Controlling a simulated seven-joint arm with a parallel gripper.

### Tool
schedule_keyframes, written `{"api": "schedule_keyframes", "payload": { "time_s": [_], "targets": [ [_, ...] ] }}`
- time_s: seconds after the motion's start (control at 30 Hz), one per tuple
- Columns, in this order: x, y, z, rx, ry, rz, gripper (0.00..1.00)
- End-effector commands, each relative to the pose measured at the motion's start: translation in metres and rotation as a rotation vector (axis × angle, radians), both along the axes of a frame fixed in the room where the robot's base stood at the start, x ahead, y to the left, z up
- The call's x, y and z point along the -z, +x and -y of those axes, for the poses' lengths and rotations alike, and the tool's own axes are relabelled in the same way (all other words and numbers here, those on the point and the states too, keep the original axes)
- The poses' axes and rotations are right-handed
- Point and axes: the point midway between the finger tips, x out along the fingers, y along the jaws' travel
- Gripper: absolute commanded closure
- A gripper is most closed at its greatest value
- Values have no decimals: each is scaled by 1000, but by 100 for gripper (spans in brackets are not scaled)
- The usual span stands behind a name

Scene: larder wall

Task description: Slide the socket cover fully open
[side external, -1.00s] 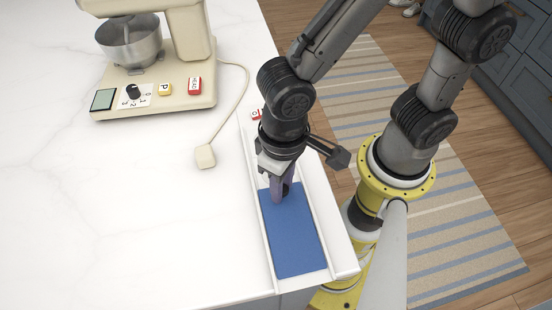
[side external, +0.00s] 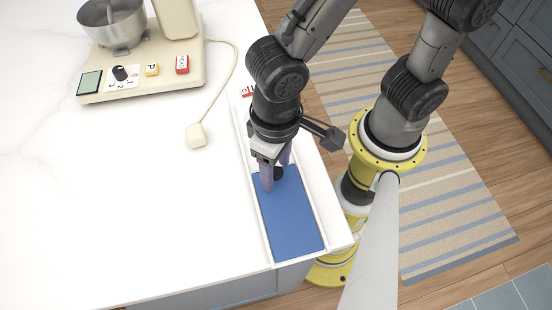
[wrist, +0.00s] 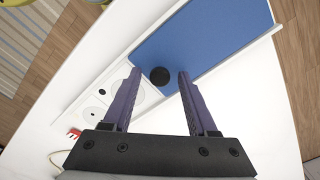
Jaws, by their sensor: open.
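The socket cover (side external: 290,215) is a flat blue panel between two white rails at the counter's near right edge. It also fills the top of the wrist view (wrist: 215,35). A round black knob (wrist: 160,76) stands near its far end. My gripper (wrist: 159,73) is open, with one purple finger on each side of the knob. In the side view my gripper (side external: 276,171) reaches down at the cover's far end. Contact with the knob cannot be told. White socket plates (wrist: 95,112) show uncovered beside the cover's edge; in the side view my arm mostly hides them.
A cream mixer (side external: 160,80) with a steel bowl stands at the back left. Its cord ends in a cream plug (side external: 196,135) on the counter, left of the rails. A small red-and-white block (side external: 247,91) is at the rails' far end. The counter's left part is clear.

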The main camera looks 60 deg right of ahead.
Motion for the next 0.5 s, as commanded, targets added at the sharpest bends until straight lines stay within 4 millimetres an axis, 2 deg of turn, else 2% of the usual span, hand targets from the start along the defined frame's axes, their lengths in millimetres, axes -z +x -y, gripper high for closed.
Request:
{"api": "schedule_keyframes", "payload": {
  "time_s": [0.17,0.5],
  "targets": [
    [-14,1,-1,0,4,3,42],
    [-84,1,-1,0,7,4,42]
  ]
}}
